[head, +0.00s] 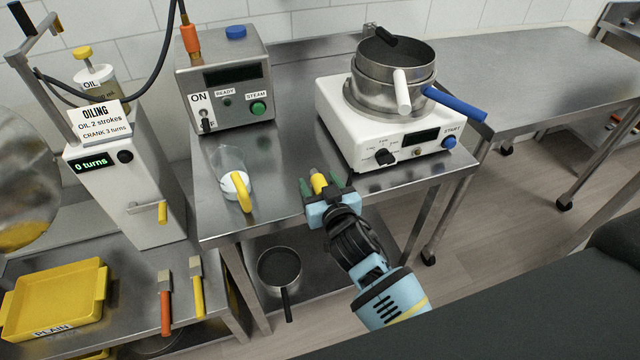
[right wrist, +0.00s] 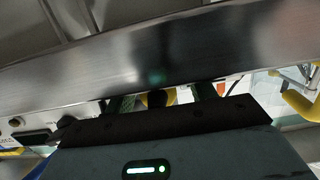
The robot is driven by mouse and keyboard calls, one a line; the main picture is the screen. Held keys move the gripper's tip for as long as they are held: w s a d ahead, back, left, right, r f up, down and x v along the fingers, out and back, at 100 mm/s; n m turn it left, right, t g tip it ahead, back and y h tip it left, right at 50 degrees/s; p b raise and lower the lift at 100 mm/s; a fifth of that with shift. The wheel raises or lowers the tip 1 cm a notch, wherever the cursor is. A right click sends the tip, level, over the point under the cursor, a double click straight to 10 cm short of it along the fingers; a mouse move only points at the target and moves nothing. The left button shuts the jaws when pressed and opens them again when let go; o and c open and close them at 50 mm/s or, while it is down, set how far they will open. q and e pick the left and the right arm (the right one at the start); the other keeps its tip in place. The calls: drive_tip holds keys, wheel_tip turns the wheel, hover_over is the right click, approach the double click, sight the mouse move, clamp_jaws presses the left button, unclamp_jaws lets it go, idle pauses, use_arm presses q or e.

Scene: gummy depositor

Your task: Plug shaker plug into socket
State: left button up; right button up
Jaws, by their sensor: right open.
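In the right wrist view a yellow and dark piece (right wrist: 158,97) shows between the fingers; contact cannot be told. The white shaker base (head: 343,125) stands behind and to the right. A small round fitting (head: 418,152) on its front, left of the blue START button, may be the socket. My left gripper is not in view.
A clear jug with a yellow handle (head: 241,192) stands left of my right gripper. Stacked steel pots (head: 390,95) sit on the white base. A steel control box (head: 225,80) is at the back left. Bare steel table lies between gripper and base.

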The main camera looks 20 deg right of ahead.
sight(321, 181)
drive_tip(key=c, duration=1.1)
drive_tip(key=shift+o, duration=0.2)
